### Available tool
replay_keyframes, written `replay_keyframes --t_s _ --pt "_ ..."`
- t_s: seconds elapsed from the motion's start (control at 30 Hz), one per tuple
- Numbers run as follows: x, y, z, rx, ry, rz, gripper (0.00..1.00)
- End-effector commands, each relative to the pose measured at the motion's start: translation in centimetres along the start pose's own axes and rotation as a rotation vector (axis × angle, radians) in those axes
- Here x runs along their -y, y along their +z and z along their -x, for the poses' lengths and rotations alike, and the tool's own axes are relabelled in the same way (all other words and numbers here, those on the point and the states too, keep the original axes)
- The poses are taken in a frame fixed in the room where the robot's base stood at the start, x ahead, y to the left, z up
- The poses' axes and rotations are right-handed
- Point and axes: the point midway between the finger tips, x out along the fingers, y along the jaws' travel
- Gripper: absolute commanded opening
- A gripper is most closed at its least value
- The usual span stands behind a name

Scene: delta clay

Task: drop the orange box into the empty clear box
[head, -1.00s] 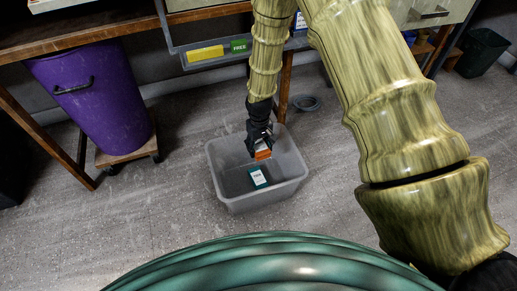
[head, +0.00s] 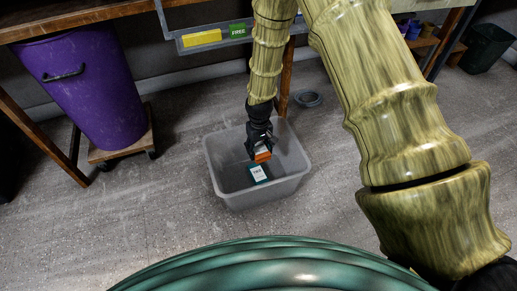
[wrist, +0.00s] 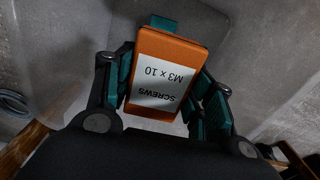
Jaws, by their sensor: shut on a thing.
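My gripper (head: 261,149) is shut on the orange box (head: 263,156), over the inside of the clear box (head: 290,186) on the floor. The wrist view shows the orange box (wrist: 169,75) between both fingers, with a white label reading "SCREWS M3 x 10". The clear box is grey and translucent, with an open top. It is not empty: a teal box (head: 258,174) with a white label lies on its bottom, just below the orange box in the head view. In the wrist view, the teal box (wrist: 165,22) is mostly hidden behind the orange box.
A purple bin (head: 82,90) stands on a wheeled wooden board (head: 118,150) at left. A shelf with yellow (head: 202,38) and green (head: 238,31) labels is behind. A grey ring (head: 308,99) lies on the floor behind the clear box.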

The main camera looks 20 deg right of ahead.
Motion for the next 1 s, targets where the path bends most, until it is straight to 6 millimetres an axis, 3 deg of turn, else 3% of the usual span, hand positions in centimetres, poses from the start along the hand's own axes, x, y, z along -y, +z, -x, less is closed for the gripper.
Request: replay_keyframes --t_s 0.17,0.2,0.3,0.73,1.0 --pt "0.0 0.0 0.1 0.0 0.0 0.0 0.23" --pt "0.0 0.0 0.1 0.0 0.0 0.0 0.6" --pt "0.0 0.0 0.1 0.0 0.0 0.0 0.78" --pt "0.0 0.0 0.4 -0.001 0.0 0.0 0.78" --pt "0.0 -0.1 3.7 -0.002 0.0 0.0 0.78"
